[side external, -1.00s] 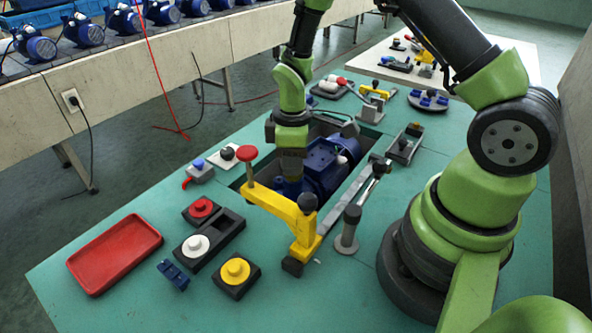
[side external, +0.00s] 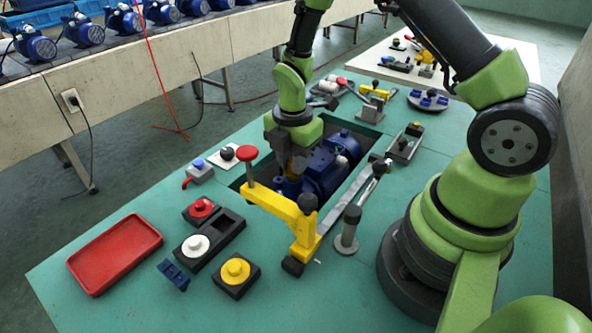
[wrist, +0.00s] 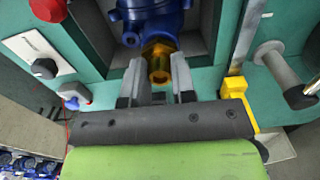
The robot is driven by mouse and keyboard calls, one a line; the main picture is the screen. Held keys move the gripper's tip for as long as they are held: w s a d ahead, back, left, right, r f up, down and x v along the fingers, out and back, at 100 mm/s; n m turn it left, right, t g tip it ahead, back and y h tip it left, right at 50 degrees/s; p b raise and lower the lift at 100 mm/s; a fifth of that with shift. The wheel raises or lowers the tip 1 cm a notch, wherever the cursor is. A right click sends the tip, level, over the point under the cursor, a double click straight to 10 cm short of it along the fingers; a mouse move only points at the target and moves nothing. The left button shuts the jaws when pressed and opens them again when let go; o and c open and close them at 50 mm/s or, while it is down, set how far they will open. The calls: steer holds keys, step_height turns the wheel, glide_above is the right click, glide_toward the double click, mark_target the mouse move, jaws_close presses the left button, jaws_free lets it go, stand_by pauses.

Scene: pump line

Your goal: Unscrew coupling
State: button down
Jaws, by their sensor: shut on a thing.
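The coupling (wrist: 160,66) is a brass, hex-shaped piece on the end of the blue pump (wrist: 150,14) in the wrist view. My gripper (wrist: 158,78) has its two grey fingers on either side of the coupling and is shut on it. In the side view the blue pump (side external: 325,172) lies in a recess of the green table. My gripper (side external: 293,165) is at the pump's near end there, and the coupling is hidden in that view.
A yellow clamp arm (side external: 280,208) with a red knob stands just in front of my gripper. A red tray (side external: 115,254) lies empty at the front left. Black blocks with white (side external: 196,245), red (side external: 202,208) and yellow (side external: 235,271) round pieces stand nearby. A grey post (side external: 348,230) stands right of the clamp.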

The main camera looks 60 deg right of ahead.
steer(key=shift+n, duration=1)
steer(key=n, duration=0.7)
steer(key=c, duration=1.2)
jaws_free()
steer(key=shift+o, duration=0.2)
steer(key=shift+r, duration=2.3)
